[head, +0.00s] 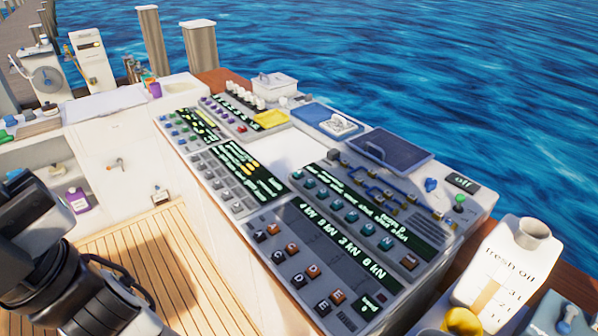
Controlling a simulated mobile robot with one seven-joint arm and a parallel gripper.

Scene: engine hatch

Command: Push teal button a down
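A row of several teal buttons (336,204) runs diagonally across the large right-hand panel (325,174) of the console. Their letters are too small to read, so I cannot tell which one is teal button a. No button is visibly covered by my arm. My dark arm with a pale section (35,225) fills the lower left corner, left of the console and apart from the buttons. My gripper's fingers do not show.
Orange and dark keys (290,250) sit on the nearer panel below a lit display (345,240). A fresh oil jug (497,265) stands at the lower right. A raised dark screen (391,150) lies behind the teal row. Wooden deck (165,250) is clear left of the console.

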